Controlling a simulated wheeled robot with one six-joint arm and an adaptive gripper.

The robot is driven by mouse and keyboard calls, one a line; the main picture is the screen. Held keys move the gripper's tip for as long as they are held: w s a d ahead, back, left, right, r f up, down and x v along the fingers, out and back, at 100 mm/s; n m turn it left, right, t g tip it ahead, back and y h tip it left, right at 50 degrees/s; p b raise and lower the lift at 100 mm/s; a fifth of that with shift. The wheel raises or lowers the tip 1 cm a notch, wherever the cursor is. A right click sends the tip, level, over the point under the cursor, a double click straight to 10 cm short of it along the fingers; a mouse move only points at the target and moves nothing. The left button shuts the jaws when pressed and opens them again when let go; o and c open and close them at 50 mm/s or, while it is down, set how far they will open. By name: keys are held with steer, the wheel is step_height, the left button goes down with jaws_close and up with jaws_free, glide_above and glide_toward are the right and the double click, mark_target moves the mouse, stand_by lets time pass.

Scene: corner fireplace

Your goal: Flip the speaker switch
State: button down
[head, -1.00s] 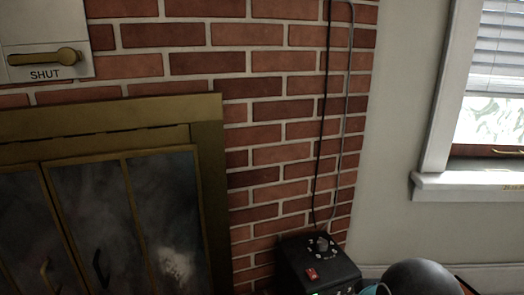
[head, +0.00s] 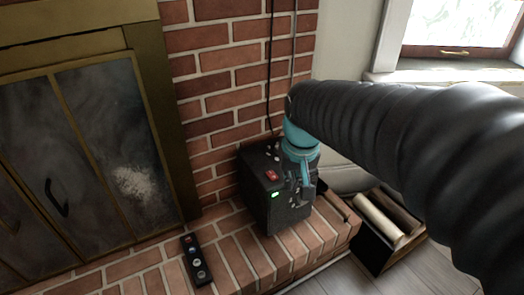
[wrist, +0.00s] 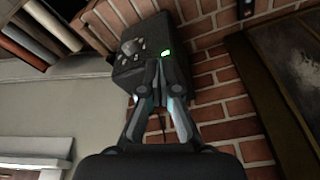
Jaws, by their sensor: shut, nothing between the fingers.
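The speaker (head: 262,213) is a black box standing on the brick hearth. A red switch (head: 271,175) sits on its top near the front edge, and a green light (head: 275,194) glows on its front. My gripper (head: 298,200) is at the speaker's right side in the head view, partly covering it. In the wrist view the speaker (wrist: 130,45) lies just beyond my gripper (wrist: 157,66), with its green light (wrist: 166,53) close to the fingertips. The gripper is shut and empty. I cannot tell whether it touches the speaker. The red switch is not visible in the wrist view.
A dark remote (head: 196,260) lies on the hearth (head: 232,262) left of the speaker. A box with logs (head: 385,225) stands on the floor to the right. The brick wall (head: 215,100) rises behind, with a cable (head: 271,70) hanging down it. Glass fireplace doors (head: 100,150) are at left.

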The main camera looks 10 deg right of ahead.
steer(key=w+f+m+g+b, duration=0.25)
steer(key=w+m, duration=0.35)
steer(key=w, duration=0.8)
step_height(320, 180, up, 4)
steer(key=m, duration=0.7)
glide_above(274, 177)
steer(key=shift+w+f, duration=0.1)
steer(key=shift+w, duration=0.05)
step_height(274, 177, down, 14)
steer(key=shift+b, duration=1)
